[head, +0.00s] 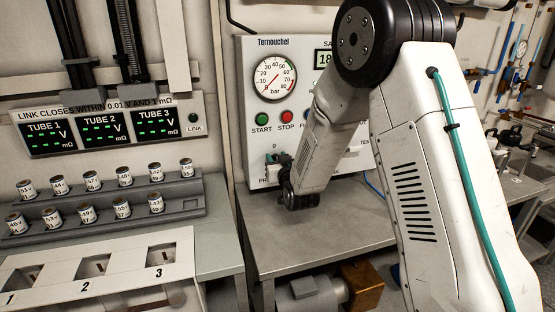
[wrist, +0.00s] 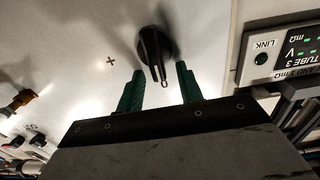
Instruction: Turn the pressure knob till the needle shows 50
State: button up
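The pressure knob (wrist: 152,46) is black with a pointer bar and shows in the wrist view, upper middle. My gripper (wrist: 160,69) is open, its two green fingers apart, with the tip of the knob's bar between the fingertips. I see no finger closed on the knob. In the head view my gripper (head: 278,158) is at the panel's lower left, and it and my wrist largely hide the knob. The round pressure gauge (head: 274,77) is marked in bar from 0 to 80. Its thin red needle points to the lower left, near 0.
The white panel (head: 250,110) carries a green START button (head: 261,119) and a red STOP button (head: 287,117) above my gripper. My arm covers its right part. A grey bench top (head: 320,240) lies below. A rack of small cylinders (head: 190,198) stands to the left.

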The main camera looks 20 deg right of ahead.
grip_shut()
jog(key=shift+d, duration=0.1)
jog(key=shift+d+f+m, duration=0.3)
jog(key=shift+f+m, duration=0.4)
jog(key=shift+m, duration=3.4)
jog(key=shift+d+f+m, duration=0.25)
jog(key=shift+f+m, duration=0.45)
jog(key=shift+m, duration=3.4)
jog(key=shift+d+f+m, duration=0.3)
jog(key=shift+f+m, duration=0.4)
jog(key=shift+m, duration=3.4)
